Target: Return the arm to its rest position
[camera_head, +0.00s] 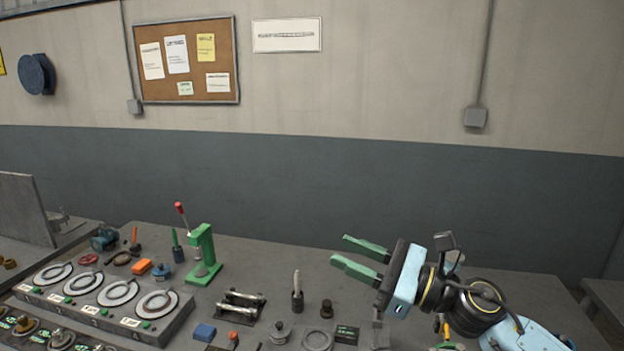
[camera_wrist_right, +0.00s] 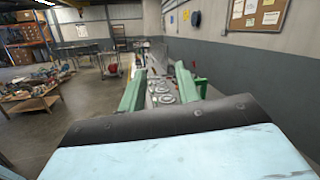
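My right gripper (camera_head: 354,256) is raised above the right part of the grey workbench (camera_head: 300,268) in the head view. Its two green fingers point left and stand apart with nothing between them. In the right wrist view the same green fingers (camera_wrist_right: 163,92) are spread, with the bench and its round dials seen beyond the gap. The light blue right arm (camera_head: 520,335) comes in from the lower right. My left gripper and arm are not in either view.
A green press (camera_head: 203,255) with a red-tipped lever stands on the bench. A panel with several round rings (camera_head: 118,292) lies at the left. A small holder (camera_head: 297,300), a rod rack (camera_head: 240,305) and small parts stand near the gripper. A wall (camera_head: 300,190) is behind.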

